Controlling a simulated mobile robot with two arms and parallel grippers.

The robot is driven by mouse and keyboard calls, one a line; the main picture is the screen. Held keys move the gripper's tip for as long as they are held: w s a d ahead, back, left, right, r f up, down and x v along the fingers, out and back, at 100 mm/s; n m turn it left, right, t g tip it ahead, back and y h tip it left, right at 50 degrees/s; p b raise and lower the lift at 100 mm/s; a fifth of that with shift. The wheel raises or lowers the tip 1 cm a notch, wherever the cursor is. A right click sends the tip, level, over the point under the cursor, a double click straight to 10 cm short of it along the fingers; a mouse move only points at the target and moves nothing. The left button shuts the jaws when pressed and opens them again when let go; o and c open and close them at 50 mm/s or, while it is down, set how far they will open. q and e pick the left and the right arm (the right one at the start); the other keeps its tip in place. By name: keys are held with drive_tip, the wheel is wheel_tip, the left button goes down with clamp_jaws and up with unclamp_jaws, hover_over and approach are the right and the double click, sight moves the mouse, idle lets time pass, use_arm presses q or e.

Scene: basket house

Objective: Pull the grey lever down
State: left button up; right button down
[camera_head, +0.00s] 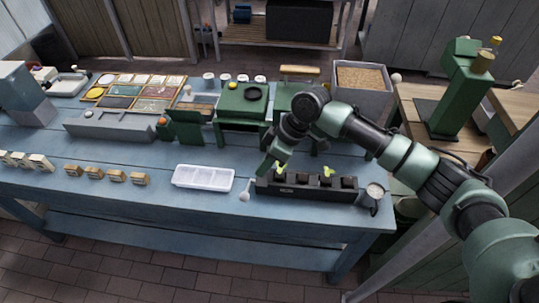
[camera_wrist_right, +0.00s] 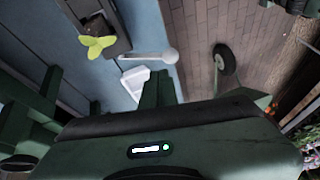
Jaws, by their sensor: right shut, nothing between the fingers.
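A light grey lever with a round ball end (camera_head: 244,194) sticks out at the left end of a dark planter box (camera_head: 310,190) near the table's front edge. In the right wrist view the lever (camera_wrist_right: 150,56) extends sideways from the dark box, its ball end above my fingers in the picture. My right gripper (camera_head: 265,170) comes in from the right, above the box's left end and close to the lever. Its fingers (camera_wrist_right: 158,88) are shut and empty. I cannot tell whether they touch the lever. My left gripper is not in view.
Yellow-green sprouts (camera_head: 327,171) stand in the planter box, with a round gauge (camera_head: 375,191) at its right end. A white tray (camera_head: 204,186) lies left of the lever. A green stand (camera_head: 240,112) and a bin (camera_head: 360,95) are behind.

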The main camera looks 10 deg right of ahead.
sight(247, 193)
drive_tip(key=x, duration=0.2)
drive_tip(key=p+x, duration=0.1)
drive_tip(key=x, duration=0.1)
drive_tip(key=s+p+x, duration=0.1)
drive_tip(key=x, duration=0.1)
drive_tip(key=shift+a+r, duration=0.1)
drive_tip(key=shift+x, duration=0.75)
drive_tip(key=shift+s, duration=0.1)
